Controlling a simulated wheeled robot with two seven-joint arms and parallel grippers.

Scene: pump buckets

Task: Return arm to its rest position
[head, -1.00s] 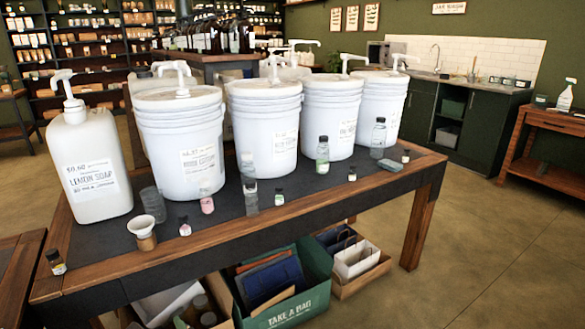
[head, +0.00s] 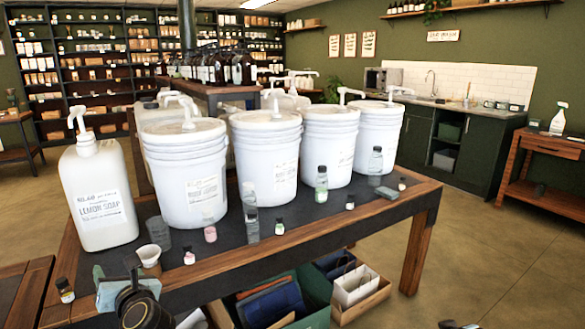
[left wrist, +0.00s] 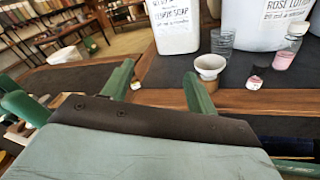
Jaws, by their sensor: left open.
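My left gripper (head: 127,278) is at the lower left of the head view, at the table's front edge. In the left wrist view its green fingers (left wrist: 160,88) are spread apart with nothing between them. A white funnel (head: 149,254) on a small brown jar stands on the table just behind the gripper. The funnel also shows in the left wrist view (left wrist: 209,66), close behind the right-hand finger, and I cannot tell the exact gap. My right gripper does not show clearly in any view.
The dark-topped table (head: 330,212) holds a lemon soap jug (head: 97,195), several white pump buckets (head: 185,175) and small bottles along its front. A small dark bottle (head: 65,290) sits near the left corner. Crates (head: 318,298) stand below. Floor at the right is open.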

